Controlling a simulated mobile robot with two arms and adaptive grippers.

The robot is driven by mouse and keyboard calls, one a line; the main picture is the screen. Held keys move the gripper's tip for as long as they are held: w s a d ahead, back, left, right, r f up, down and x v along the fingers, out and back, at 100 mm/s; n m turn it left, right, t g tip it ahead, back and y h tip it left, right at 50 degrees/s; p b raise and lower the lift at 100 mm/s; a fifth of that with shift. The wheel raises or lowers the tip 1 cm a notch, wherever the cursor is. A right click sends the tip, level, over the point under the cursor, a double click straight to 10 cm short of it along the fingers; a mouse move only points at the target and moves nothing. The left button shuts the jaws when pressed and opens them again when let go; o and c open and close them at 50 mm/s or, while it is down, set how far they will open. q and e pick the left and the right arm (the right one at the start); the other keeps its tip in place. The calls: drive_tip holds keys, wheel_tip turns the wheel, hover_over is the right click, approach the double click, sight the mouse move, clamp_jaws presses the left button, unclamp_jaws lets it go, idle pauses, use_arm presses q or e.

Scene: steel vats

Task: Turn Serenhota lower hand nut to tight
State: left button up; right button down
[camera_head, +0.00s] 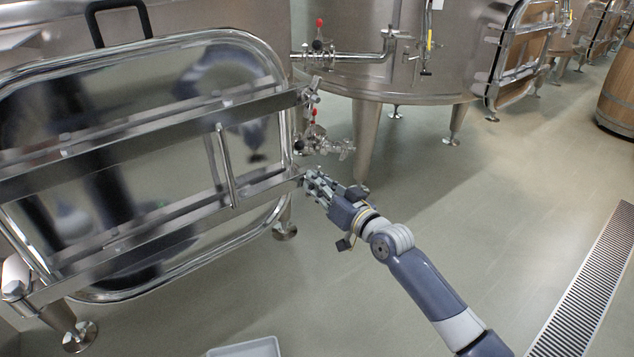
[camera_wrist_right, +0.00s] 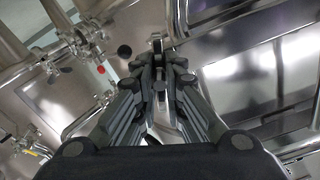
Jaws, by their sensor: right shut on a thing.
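A steel vat door (camera_head: 150,120) with a rounded frame and two crossbars fills the left of the head view. My right gripper (camera_head: 313,183) is at the right end of the lower crossbar (camera_head: 190,222), where the lower hand nut sits. The nut is mostly hidden by the fingers. In the right wrist view, my right gripper (camera_wrist_right: 160,75) has its fingers closed together around a small part by the door edge. The upper hand nut (camera_head: 311,92) is at the right end of the upper crossbar (camera_head: 170,130). My left gripper is not in view.
A valve with a red cap (camera_head: 314,130) sticks out just above my right gripper. Another vat (camera_head: 400,60) on steel legs stands behind. A floor grate (camera_head: 590,275) runs at the right, and a grey tray (camera_head: 245,348) is at the bottom. The floor between is clear.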

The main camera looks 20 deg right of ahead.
idle(0.3)
drive_tip(key=c, duration=1.7)
unclamp_jaws()
drive_tip(key=v, duration=1.2)
drive_tip(key=shift+r, duration=0.1)
